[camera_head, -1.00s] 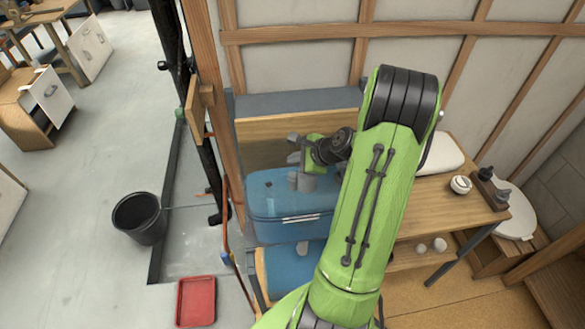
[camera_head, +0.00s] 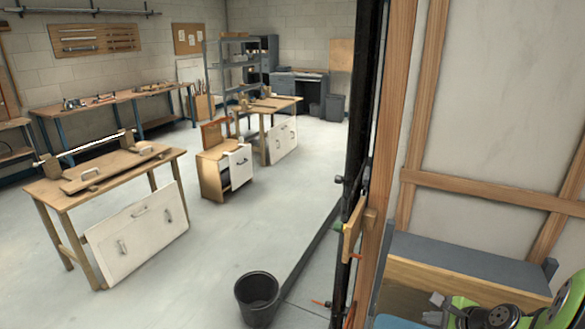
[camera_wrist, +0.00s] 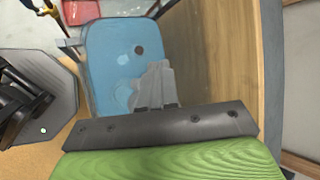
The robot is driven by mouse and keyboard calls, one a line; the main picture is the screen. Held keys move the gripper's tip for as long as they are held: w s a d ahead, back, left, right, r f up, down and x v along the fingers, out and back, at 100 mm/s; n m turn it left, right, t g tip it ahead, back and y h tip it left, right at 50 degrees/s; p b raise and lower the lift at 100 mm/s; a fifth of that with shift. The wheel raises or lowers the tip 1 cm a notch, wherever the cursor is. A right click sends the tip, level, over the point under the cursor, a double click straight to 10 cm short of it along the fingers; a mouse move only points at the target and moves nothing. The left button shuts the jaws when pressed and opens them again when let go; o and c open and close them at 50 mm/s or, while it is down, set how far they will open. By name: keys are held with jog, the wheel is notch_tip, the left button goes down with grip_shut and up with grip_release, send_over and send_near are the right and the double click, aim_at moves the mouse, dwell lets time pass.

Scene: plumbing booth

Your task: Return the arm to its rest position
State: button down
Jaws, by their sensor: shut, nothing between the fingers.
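My arm's green and black end shows in the lower right corner of the head view, cut off by the frame edge. My gripper (camera_head: 436,308) is there, with its grey fingers pointing left. In the wrist view my gripper (camera_wrist: 155,80) is shut and empty. Its fingers appear over a blue box (camera_wrist: 108,50) with a dark round spot on its top. I cannot tell whether they touch it. Only a sliver of the blue box (camera_head: 398,322) shows in the head view. Most of my arm is out of view.
A wooden stud wall (camera_head: 490,190) stands at right, behind a grey-topped ledge (camera_head: 465,262). A dark post (camera_head: 362,120) stands left of it. A black bucket (camera_head: 257,300) is on the open floor. Workbenches and a wooden table (camera_head: 105,180) stand further left.

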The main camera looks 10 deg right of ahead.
jog(key=s+a+r+n+g, duration=0.1)
jog(key=s+a+r+n, duration=0.1)
jog(key=a+r+n, duration=0.5)
jog(key=s+a+r+n+g, duration=0.25)
jog(key=a+n, duration=0.35)
jog(key=a, duration=0.4)
jog(key=s+a+r+n, duration=0.2)
jog(key=s+a+n, duration=0.1)
jog(key=s+n, duration=0.2)
jog(key=s+a+r+n+h, duration=0.1)
jog(key=s+a+r+n, duration=0.2)
jog(key=s, duration=0.6)
jog(key=shift+s+a+r+n+t, duration=0.25)
jog(key=shift+n+t, duration=0.1)
jog(key=shift+n, duration=0.85)
jog(key=shift+w, duration=0.1)
